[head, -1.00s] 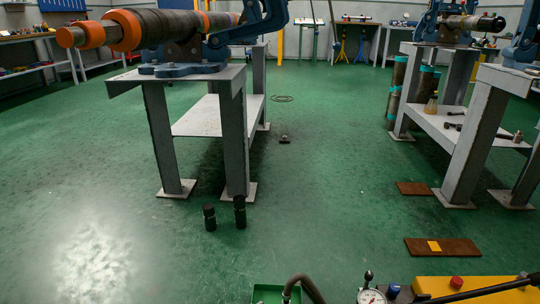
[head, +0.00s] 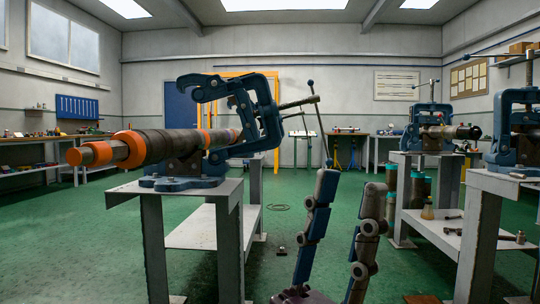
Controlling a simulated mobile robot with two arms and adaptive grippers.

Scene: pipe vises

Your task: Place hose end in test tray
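Neither the hose end nor the test tray shows in the view now.
A grey bench (head: 230,187) at left carries a blue pipe vise (head: 243,110) holding a long pipe with orange bands (head: 165,146). More vises stand on benches (head: 477,177) at right. Green floor (head: 330,200) lies open between the benches.

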